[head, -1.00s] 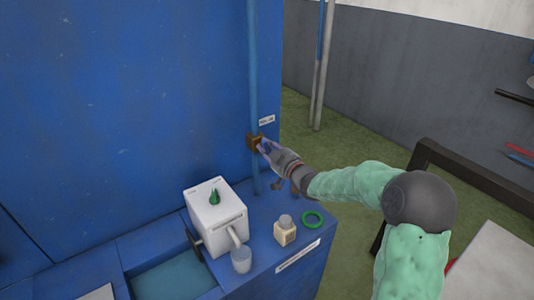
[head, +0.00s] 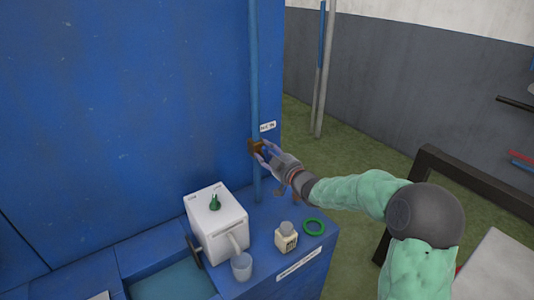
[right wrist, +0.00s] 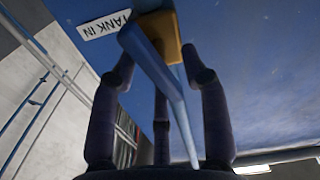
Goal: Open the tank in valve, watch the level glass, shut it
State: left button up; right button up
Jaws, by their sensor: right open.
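The tank in valve has a brass body (head: 254,146) on a vertical blue pipe (head: 255,80) at the blue panel. Its label (head: 267,127) is beside it and reads TANK IN in the right wrist view (right wrist: 103,25). There the brass body (right wrist: 172,50) shows behind a long blue lever (right wrist: 157,62). My right gripper (head: 267,153) is at the valve. Its fingers are open on either side of the lever (right wrist: 160,75), and I see no grip on it. I cannot make out a level glass. My left gripper is not in view.
A basin (head: 172,281) is at lower left. A dark frame (head: 480,180) stands right of my arm.

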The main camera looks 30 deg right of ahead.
jog(key=s, duration=1.2)
jog(key=shift+d, duration=0.45)
jog(key=shift+w, duration=0.1)
